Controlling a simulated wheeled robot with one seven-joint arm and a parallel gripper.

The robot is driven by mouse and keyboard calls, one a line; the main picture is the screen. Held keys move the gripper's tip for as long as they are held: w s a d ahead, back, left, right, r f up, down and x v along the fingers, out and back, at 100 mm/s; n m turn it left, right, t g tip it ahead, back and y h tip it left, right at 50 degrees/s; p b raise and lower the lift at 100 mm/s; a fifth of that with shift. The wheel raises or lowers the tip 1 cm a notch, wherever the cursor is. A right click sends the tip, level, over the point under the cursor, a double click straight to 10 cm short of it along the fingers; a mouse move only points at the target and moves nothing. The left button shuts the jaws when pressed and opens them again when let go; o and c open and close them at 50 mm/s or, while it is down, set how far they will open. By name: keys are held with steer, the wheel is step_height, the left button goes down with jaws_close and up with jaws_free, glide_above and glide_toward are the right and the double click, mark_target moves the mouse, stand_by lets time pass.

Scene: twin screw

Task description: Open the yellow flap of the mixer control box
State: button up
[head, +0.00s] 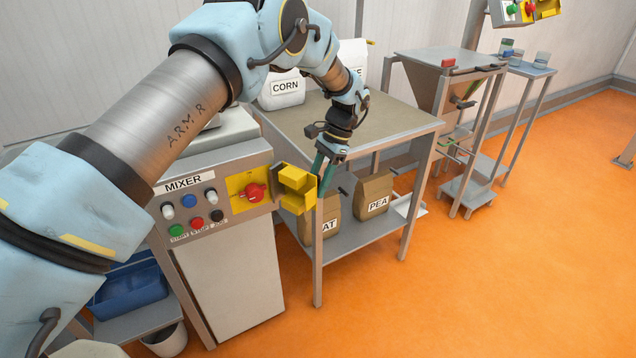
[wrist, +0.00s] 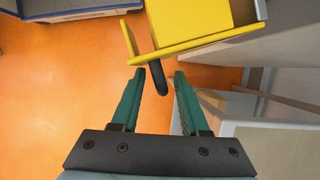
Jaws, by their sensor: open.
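The mixer control box (head: 212,200) stands at the left in the head view, under the MIXER label. Its yellow plate (head: 239,184) carries a red knob (head: 254,192), which shows uncovered. The yellow flap (head: 297,190) stands out from the panel at the plate's right side. It also fills the top of the wrist view (wrist: 190,20), with a dark handle (wrist: 160,80) sticking out. My gripper (head: 321,168) is open beside the flap's right side. In the wrist view its green fingertips (wrist: 158,75) lie either side of the handle; I cannot tell whether they touch it.
A hopper stand (head: 440,75) is farther back. The orange floor (head: 480,290) at the right is clear.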

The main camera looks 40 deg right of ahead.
steer(key=b+v, duration=0.2)
steer(key=v, duration=0.8)
steer(key=shift+r, duration=0.4)
steer(key=shift+d, duration=0.1)
